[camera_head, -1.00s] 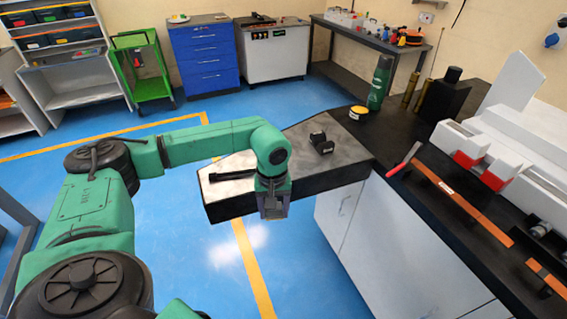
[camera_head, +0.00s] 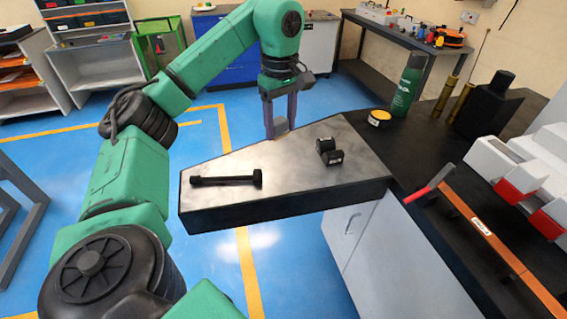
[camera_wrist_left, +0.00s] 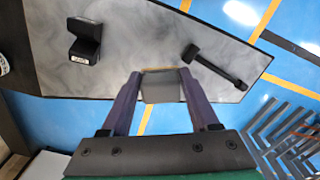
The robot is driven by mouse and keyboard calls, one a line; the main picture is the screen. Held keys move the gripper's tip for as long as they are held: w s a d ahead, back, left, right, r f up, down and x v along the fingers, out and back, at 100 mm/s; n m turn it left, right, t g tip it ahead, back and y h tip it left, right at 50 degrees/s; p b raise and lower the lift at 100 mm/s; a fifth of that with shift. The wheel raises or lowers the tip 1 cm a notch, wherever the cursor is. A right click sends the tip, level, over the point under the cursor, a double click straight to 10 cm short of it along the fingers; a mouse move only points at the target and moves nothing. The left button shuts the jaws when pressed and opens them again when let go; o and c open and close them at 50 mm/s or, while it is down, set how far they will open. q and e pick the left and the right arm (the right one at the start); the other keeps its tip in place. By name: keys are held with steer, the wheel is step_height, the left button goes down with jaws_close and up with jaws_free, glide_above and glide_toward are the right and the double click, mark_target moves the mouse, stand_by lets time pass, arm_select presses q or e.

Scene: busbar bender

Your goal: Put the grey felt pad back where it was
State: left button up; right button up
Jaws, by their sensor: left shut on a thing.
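My left gripper (camera_head: 280,128) is at the far edge of the grey-topped bench end (camera_head: 235,205), fingers pointing down. In the left wrist view, its fingers (camera_wrist_left: 158,84) are closed on a small grey pad (camera_wrist_left: 161,90) with a yellowish edge. The wrist view shows the pad in front of the bench's far edge; I cannot tell whether it touches the top. In the head view the pad is mostly hidden, with only a tan edge showing at the fingertips. My right gripper is not in view.
A black bar with thick ends (camera_head: 226,180) and a black block with a white label (camera_head: 329,151) lie on the grey top, which is otherwise clear. A yellow-topped tin (camera_head: 379,117), a green bottle (camera_head: 408,86) and a red handle (camera_head: 430,185) are on the black counter.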

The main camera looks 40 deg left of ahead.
mark_target(280, 134)
arm_select(q)
steer(key=f, duration=0.2)
steer(key=f+b, duration=0.1)
steer(key=f, duration=0.1)
steer(key=shift+s+f, duration=0.2)
steer(key=shift+f, duration=0.05)
steer(key=w+f, duration=0.1)
steer(key=f+p, duration=0.1)
steer(key=f, duration=0.1)
steer(key=shift+w, duration=0.4)
steer(key=f, duration=0.2)
steer(key=f+p, duration=0.1)
steer(key=f, duration=0.1)
steer(key=shift+s, duration=0.25)
steer(key=shift+f, duration=0.25)
steer(key=shift+w, duration=0.1)
steer(key=o, duration=1.3)
steer(key=shift+d+f, duration=0.1)
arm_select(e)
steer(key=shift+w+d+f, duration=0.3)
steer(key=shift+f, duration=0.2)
